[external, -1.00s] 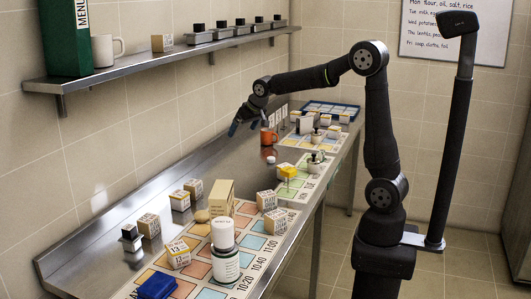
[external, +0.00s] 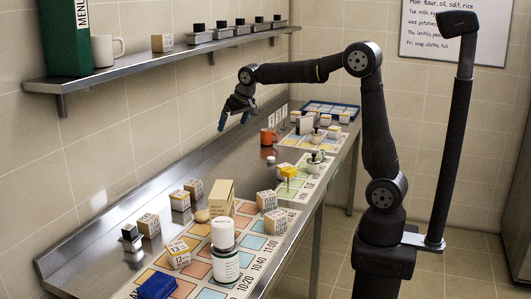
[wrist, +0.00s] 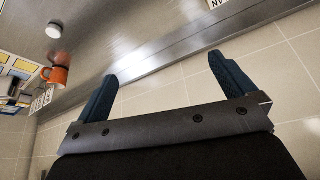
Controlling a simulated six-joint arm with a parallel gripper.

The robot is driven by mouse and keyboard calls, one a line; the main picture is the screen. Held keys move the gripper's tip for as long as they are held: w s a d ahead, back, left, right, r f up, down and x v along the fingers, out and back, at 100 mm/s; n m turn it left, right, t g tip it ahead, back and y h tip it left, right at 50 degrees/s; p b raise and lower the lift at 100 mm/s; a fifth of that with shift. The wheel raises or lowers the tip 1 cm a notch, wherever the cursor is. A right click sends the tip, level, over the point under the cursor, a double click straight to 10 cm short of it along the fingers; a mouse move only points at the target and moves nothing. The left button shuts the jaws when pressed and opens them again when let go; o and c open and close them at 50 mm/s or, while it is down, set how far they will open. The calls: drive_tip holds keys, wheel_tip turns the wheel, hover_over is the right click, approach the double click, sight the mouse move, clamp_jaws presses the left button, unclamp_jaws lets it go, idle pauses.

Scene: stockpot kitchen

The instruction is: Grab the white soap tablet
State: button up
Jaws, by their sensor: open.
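A small round white tablet (external: 271,160), which looks like the soap, lies on the steel counter in front of the orange mug (external: 268,137). In the wrist view the white tablet (wrist: 54,31) is at the upper left, with the orange mug (wrist: 56,75) below it. My gripper (external: 233,119) is open and empty, raised above the counter's back edge near the wall, to the left of the tablet and apart from it. In the wrist view my blue fingers (wrist: 163,68) are spread, with only counter edge and wall tiles between them.
The steel counter (external: 222,163) is bare below my gripper. A wall shelf (external: 150,72) runs above, with a blue tray (external: 331,109) at the far end.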

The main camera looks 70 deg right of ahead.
idle(0.3)
drive_tip(key=c, duration=0.9)
drive_tip(key=shift+o, duration=0.2)
drive_tip(key=m+g+h, duration=0.2)
drive_tip(key=m+g, duration=0.1)
drive_tip(key=m, duration=0.6)
hover_over(271, 158)
drive_tip(key=s+a, duration=0.2)
wheel_tip(271, 158, down, 20)
drive_tip(key=shift+w+a+r, duration=0.1)
drive_tip(key=shift+w, duration=0.05)
drive_tip(key=shift+x, duration=3.1)
